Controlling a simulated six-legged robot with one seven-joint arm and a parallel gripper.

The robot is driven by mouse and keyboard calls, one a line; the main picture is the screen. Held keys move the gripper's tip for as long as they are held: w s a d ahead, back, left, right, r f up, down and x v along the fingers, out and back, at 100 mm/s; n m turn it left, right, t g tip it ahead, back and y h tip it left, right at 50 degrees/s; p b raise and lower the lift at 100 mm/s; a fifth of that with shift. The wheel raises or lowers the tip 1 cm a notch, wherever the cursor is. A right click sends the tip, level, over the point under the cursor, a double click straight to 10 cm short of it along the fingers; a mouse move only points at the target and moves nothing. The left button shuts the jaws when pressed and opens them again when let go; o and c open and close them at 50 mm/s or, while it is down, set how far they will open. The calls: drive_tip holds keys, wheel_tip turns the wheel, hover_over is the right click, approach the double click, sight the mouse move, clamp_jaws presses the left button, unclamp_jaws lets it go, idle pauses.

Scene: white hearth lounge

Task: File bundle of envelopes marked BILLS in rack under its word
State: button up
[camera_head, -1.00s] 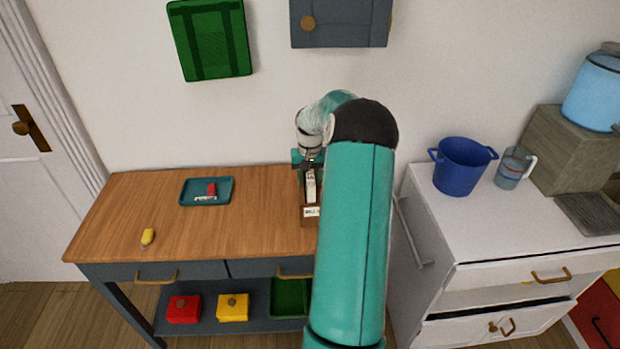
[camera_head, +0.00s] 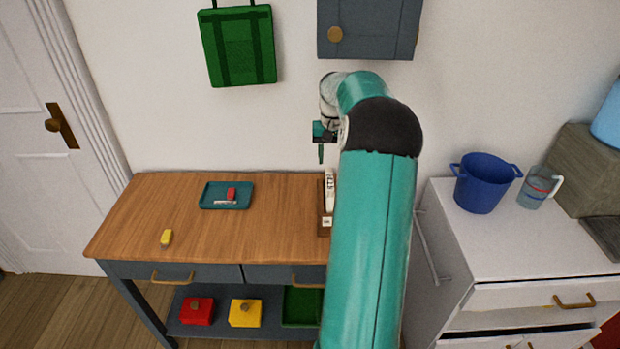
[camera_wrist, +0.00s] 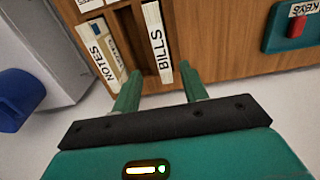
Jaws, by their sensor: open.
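The white envelope bundle marked BILLS (camera_wrist: 157,42) stands in a slot of the brown wooden rack (camera_wrist: 125,27) in the wrist view. Another white bundle, marked NOTES (camera_wrist: 98,50), stands in the rack to its left, with a dark slot between them. My gripper (camera_wrist: 160,72) is open and empty, its green fingers apart from the BILLS bundle. In the head view, my gripper (camera_head: 321,155) hangs above the rack (camera_head: 324,229). White envelopes (camera_head: 329,190) show upright there, partly hidden by my arm. I cannot read the rack's own label.
The rack stands on a wooden table (camera_head: 200,233). A teal tray (camera_head: 212,204) with a red item and a yellow object (camera_head: 166,237) lie to its left. A white cabinet (camera_head: 470,240) with a blue bucket (camera_head: 483,183) stands right. The table's middle is clear.

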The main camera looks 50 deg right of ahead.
drive_tip(key=w+a+r+n+t+h, duration=0.15)
drive_tip(key=a+r, duration=0.25)
drive_tip(key=a, duration=0.5)
drive_tip(key=a+r+n, duration=0.2)
drive_tip(key=a+r, duration=0.2)
drive_tip(key=a, duration=0.5)
drive_tip(key=w+a+r+n+h, duration=0.1)
drive_tip(key=a+r, duration=0.3)
drive_tip(key=a, duration=0.5)
drive_tip(key=s+a+f+n+t+y, duration=0.1)
drive_tip(key=s+a+n+t, duration=0.1)
drive_tip(key=s+a, duration=0.6)
drive_tip(key=s+a+n+t+y, duration=0.1)
drive_tip(key=s+a+n+t, duration=0.1)
drive_tip(key=s+a, duration=0.6)
drive_tip(key=a+n, duration=0.1)
drive_tip(key=a, duration=0.4)
drive_tip(key=shift+s+a+f, duration=0.25)
drive_tip(key=shift+a+f, duration=0.1)
drive_tip(key=shift+y, duration=0.25)
